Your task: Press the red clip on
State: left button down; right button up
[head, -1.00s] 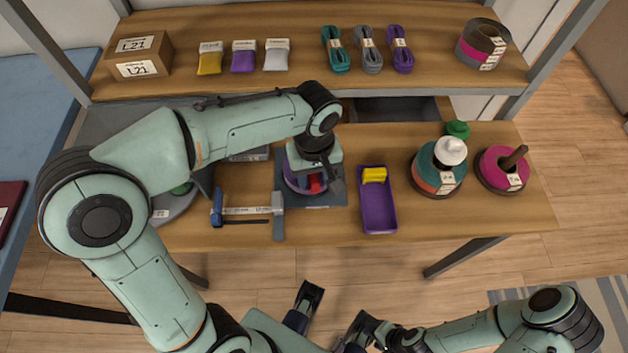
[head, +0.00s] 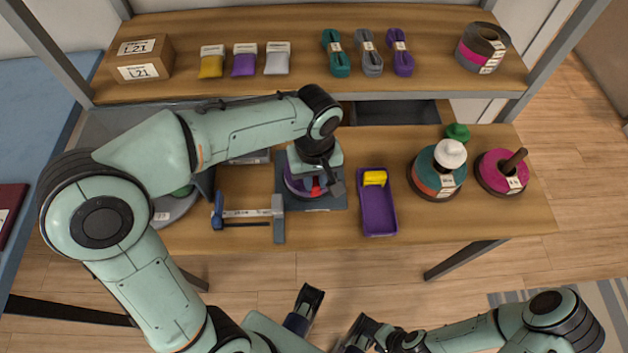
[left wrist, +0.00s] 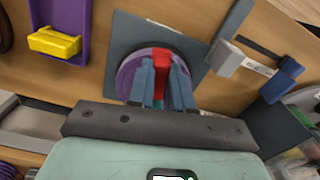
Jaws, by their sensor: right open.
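The red clip (left wrist: 161,72) stands between the two grey-blue fingers of my left gripper (left wrist: 160,84) in the left wrist view. The gripper is shut on it. Below it is a round purple disc (left wrist: 126,72) on a dark square plate (left wrist: 127,30). In the head view my left gripper (head: 320,188) is over the disc and hides much of it; only a little of the red clip (head: 316,187) shows. I cannot tell whether the clip touches anything beneath. My right gripper (head: 335,308) is open and empty at the bottom, in front of the table.
A blue-handled clamp (head: 247,213) lies left of the plate. A purple tray (head: 378,220) with a yellow block (head: 375,178) is to the right. Spools (head: 436,180) and a magenta spool (head: 492,178) stand farther right. A shelf (head: 300,85) runs behind, with cord bundles.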

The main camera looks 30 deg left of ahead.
aim_at(315, 182)
pick_arm(q)
jog(key=shift+r, duration=0.1)
dwell(0.5)
dwell(0.3)
jog(key=c, duration=1.6)
grip_release()
jog(key=shift+c, duration=0.2)
grip_shut()
jog(key=shift+f, duration=0.5)
jog(key=o, duration=1)
grip_release()
jog(key=shift+r, duration=0.1)
jog(key=shift+r+p, duration=2.45)
jog(key=shift+r, duration=0.5)
